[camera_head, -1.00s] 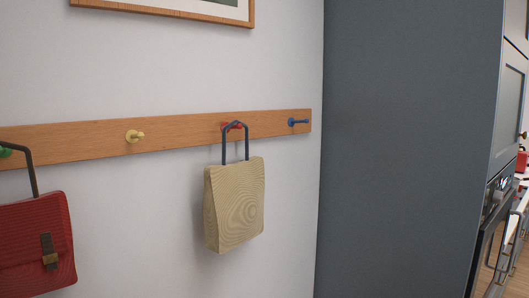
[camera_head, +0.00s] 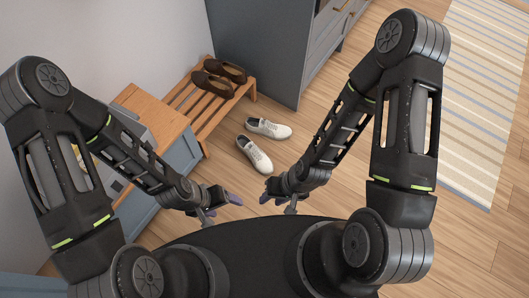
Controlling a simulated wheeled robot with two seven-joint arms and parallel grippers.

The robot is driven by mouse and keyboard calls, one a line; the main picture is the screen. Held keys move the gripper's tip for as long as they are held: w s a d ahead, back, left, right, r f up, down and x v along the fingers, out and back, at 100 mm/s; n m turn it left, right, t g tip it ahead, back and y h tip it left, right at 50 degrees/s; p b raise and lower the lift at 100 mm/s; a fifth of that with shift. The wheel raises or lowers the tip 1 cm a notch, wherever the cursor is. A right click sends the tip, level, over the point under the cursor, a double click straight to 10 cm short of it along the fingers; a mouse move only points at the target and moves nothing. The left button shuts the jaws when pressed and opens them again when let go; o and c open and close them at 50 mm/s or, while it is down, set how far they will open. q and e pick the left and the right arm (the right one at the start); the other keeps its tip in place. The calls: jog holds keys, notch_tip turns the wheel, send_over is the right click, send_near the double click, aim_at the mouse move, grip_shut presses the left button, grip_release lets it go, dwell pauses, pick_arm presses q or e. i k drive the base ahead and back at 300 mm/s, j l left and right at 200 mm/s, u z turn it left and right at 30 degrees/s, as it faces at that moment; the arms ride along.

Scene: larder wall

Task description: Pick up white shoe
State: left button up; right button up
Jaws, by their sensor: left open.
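Two white shoes lie on the wooden floor in the head view. One white shoe (camera_head: 268,128) is farther back, and the other white shoe (camera_head: 255,155) is nearer and slightly to the left. My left gripper (camera_head: 221,206) is open and empty, below and left of the nearer shoe in the picture. My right gripper (camera_head: 278,203) looks open and empty, below and slightly right of that shoe. Neither gripper touches a shoe.
A slatted wooden rack (camera_head: 208,112) with brown shoes (camera_head: 222,74) stands by the wall, left of the white shoes. A wood-topped cabinet (camera_head: 160,118) is partly behind my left arm. A grey-blue cabinet (camera_head: 262,45) stands behind. A striped rug (camera_head: 475,110) lies right, with clear floor between.

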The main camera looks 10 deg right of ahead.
aim_at(262, 163)
jog(key=k+l, duration=0.25)
jog(key=l, duration=0.15)
jog(key=i+j, duration=0.2)
jog(key=i, duration=0.25)
jog(key=i+j, duration=0.15)
jog(key=i, duration=0.3)
jog(key=z, duration=1.45)
